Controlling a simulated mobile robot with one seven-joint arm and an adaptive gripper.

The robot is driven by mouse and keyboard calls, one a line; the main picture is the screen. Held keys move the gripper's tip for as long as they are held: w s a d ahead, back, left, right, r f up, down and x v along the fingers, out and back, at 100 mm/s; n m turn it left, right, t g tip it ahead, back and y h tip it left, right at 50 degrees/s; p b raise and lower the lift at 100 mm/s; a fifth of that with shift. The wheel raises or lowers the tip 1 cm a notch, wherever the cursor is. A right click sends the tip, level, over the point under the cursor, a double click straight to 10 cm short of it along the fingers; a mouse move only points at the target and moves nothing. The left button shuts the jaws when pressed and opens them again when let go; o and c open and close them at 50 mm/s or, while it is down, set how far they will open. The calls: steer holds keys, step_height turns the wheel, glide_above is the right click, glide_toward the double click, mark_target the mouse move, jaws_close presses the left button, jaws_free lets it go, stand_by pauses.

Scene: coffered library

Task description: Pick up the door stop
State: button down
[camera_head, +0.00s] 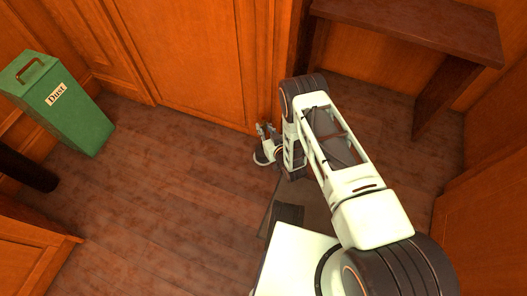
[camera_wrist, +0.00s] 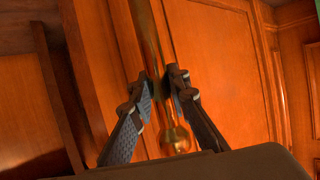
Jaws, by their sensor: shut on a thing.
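The door stop (camera_wrist: 173,135) shows in the wrist view as a brass rod with a rounded knob at its lower end. My gripper (camera_wrist: 161,88) is shut on it, with one finger on each side of the rod just above the knob. In the head view my gripper (camera_head: 264,140) is near the foot of the wood-panelled wall, left of my arm. The door stop cannot be made out there.
A green dust bin (camera_head: 58,103) stands on the left against the wall. A wooden bench or table (camera_head: 415,28) is at the upper right. A wooden cabinet (camera_head: 30,250) is at the lower left. The wooden floor (camera_head: 165,180) between is clear.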

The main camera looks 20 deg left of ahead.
steer(key=shift+w+a+r, duration=0.1)
steer(key=shift+a+r, duration=0.05)
steer(key=shift+r, duration=0.1)
